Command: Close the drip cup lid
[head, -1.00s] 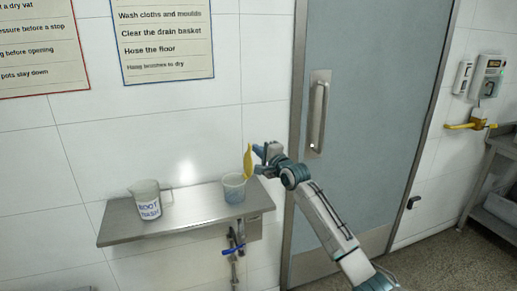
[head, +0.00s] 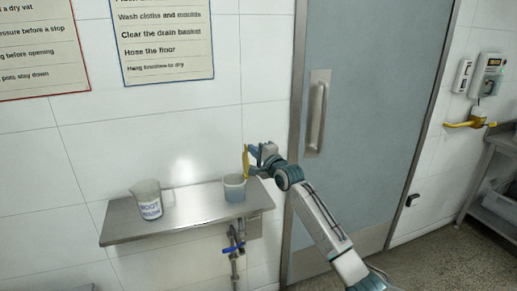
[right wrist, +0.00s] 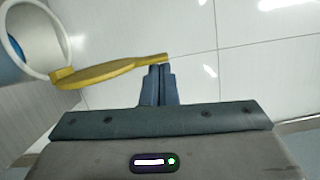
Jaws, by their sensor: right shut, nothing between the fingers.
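The drip cup (head: 235,190) is a clear cup with bluish contents near the right end of the steel wall shelf. Its yellow lid (head: 246,162) stands open, about upright, at the cup's right rim. My right gripper (head: 258,154) is shut and empty at the right side of the lid, close to its upper part. In the right wrist view the cup's pale rim (right wrist: 62,45) is at upper left, the yellow lid (right wrist: 105,72) stretches from it, and its far end reaches my shut fingertips (right wrist: 160,68). Whether they touch is unclear. My left gripper is out of view.
A labelled jug (head: 148,200) stands on the left part of the steel shelf (head: 190,216). A blue-handled valve and pipe (head: 234,249) are below the shelf. The tiled wall is close behind, and a grey door (head: 370,110) is at right.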

